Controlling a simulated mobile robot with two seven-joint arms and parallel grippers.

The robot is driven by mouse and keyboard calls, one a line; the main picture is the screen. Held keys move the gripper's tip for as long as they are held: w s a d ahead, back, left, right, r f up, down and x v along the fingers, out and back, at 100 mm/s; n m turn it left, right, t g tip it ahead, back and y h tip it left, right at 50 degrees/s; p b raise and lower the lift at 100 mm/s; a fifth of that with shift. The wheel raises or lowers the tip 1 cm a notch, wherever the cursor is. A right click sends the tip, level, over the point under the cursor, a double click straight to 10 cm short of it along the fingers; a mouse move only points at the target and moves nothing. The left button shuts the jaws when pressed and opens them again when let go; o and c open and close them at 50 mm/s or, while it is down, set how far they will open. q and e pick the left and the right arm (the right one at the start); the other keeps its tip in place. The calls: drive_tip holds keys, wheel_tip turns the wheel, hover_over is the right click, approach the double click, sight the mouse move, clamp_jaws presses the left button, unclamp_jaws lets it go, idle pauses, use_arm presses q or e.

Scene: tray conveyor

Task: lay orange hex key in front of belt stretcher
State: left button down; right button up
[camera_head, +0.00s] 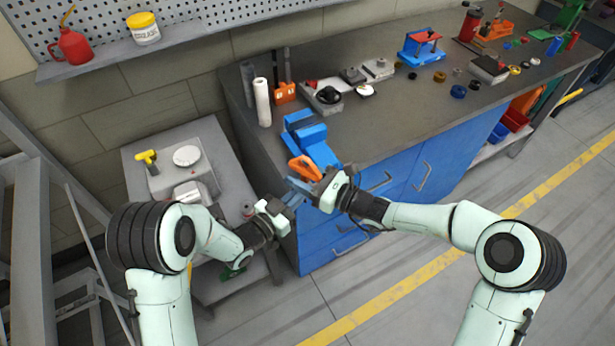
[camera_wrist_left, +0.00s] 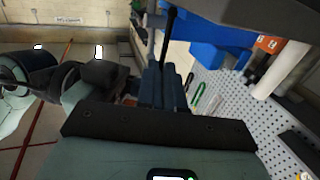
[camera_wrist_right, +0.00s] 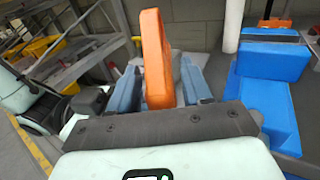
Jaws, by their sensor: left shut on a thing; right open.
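The orange hex key (camera_head: 304,168) is held up off the front left corner of the bench, beside the blue vise. Its orange part (camera_wrist_right: 154,60) stands between the spread fingers of my right gripper (camera_wrist_right: 162,85), which is open around it. My left gripper (camera_head: 291,197) is just below and left of the right one, shut on the hex key. In the left wrist view a thin dark rod (camera_wrist_left: 170,35) rises from between its fingers (camera_wrist_left: 164,85); the orange part is not clear there. I cannot tell which bench item is the belt stretcher.
The blue vise (camera_head: 312,140) stands close behind the grippers. The dark bench top (camera_head: 400,115) has clear room along its front; a grey device with a black knob (camera_head: 327,96) and other parts stand at the back. A low grey table (camera_head: 140,180) is at left with a yellow T-handle (camera_head: 148,158).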

clamp_jaws()
use_arm(q)
drive_tip(key=c, duration=1.2)
unclamp_jaws()
